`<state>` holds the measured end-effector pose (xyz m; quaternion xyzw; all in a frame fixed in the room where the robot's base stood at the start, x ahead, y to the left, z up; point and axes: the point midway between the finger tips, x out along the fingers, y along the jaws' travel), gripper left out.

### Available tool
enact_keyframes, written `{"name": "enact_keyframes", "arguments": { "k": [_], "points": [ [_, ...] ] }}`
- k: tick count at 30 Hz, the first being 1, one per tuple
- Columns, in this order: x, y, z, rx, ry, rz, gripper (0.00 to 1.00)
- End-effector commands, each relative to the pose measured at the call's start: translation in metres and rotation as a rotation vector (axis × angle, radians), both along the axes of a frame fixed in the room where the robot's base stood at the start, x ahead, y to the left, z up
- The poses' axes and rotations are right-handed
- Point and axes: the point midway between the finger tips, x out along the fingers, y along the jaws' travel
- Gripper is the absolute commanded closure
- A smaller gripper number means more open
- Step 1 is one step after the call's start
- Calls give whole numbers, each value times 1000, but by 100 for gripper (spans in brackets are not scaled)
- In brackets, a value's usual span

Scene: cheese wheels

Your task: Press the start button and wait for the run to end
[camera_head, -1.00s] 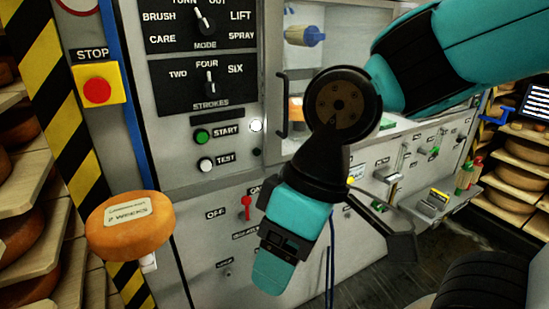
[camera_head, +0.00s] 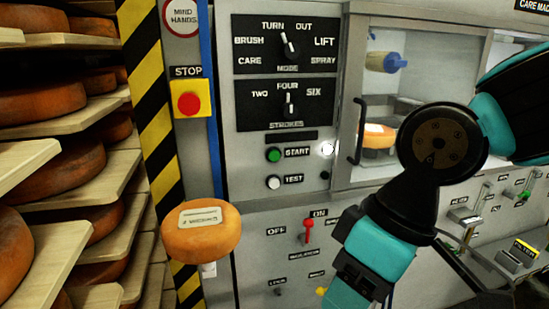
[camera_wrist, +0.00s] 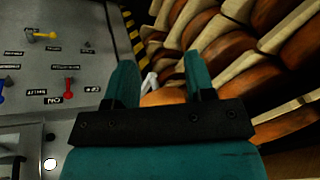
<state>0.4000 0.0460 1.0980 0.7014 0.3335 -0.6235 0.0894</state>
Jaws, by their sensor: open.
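The green start button (camera_head: 273,155) is on the grey machine panel, left of the START label. A white lamp (camera_head: 327,149) to its right looks lit. The white test button (camera_head: 273,182) is below. My gripper (camera_wrist: 162,75) is open, its two teal fingers apart with nothing held between them. In the head view my arm hangs at the right, in front of the lower panel, with the gripper's end at the bottom edge. It is below and right of the start button, clear of it. A cheese wheel (camera_head: 375,140) shows behind the machine's window.
A labelled cheese wheel (camera_head: 201,236) sticks out in front of the panel, left of the buttons. A red stop button (camera_head: 189,103) on yellow is above it. A red switch lever (camera_head: 308,231) is below the test button. Shelves of cheese (camera_head: 62,132) stand at the left.

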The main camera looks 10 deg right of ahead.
Motion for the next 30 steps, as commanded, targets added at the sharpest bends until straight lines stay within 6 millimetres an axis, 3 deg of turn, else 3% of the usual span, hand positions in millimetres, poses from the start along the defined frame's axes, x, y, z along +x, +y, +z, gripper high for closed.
{"name": "enact_keyframes", "arguments": {
  "k": [1, 6, 30],
  "points": [
    [0, 0, 0, 0, 0, 0, 62],
    [0, 0, 0, 0, 0, 0, 100],
    [0, 0, 0, 0, 0, 0, 100]
  ]
}}
